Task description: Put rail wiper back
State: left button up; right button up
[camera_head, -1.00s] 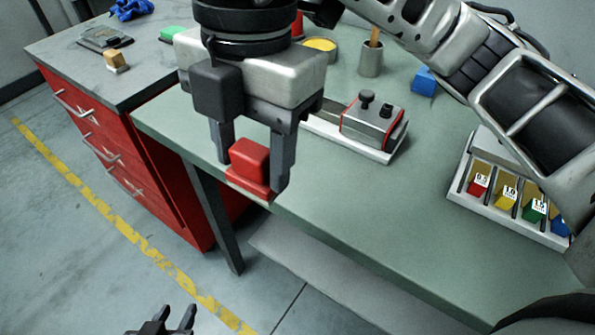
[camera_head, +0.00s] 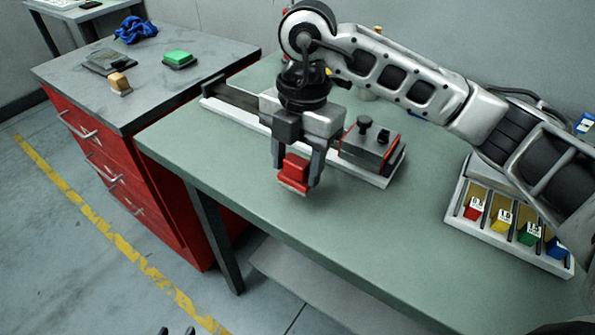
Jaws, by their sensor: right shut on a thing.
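My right gripper (camera_head: 297,180) is shut on a small red block (camera_head: 294,174) with a wider lower edge, which appears to be the rail wiper. It holds the block over the green tabletop, in front of the rail; I cannot tell whether the block touches the table. The long pale rail (camera_head: 230,111) lies across the table, partly hidden by my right gripper. A grey carriage (camera_head: 367,147) with red edges and black knobs sits on its right end. My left gripper (camera_head: 177,331) shows only two fingertips, apart, at the bottom edge, with nothing visible between them.
The red drawer cabinet (camera_head: 150,185) at left carries a green block (camera_head: 179,58), a tan block (camera_head: 119,82), a dark flat item (camera_head: 108,63) and a blue cloth (camera_head: 136,30). A tray (camera_head: 449,210) of coloured labelled blocks stands at right. The front tabletop (camera_head: 350,235) is clear.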

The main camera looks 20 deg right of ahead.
aim_at(298, 176)
jog(key=shift+w+d+f+p, duration=0.1)
jog(key=shift+f+p, duration=0.25)
jog(key=shift+f, duration=1.3)
jog(key=shift+f, duration=0.1)
jog(key=shift+f, duration=0.15)
jog(key=o, duration=0.9)
jog(key=shift+o, duration=0.2)
notch_tip(298, 176, up, 12)
jog(key=d, duration=0.1)
jog(key=shift+w+r+b, duration=0.25)
jog(key=shift+w+b, duration=0.15)
jog(key=shift+b, duration=0.05)
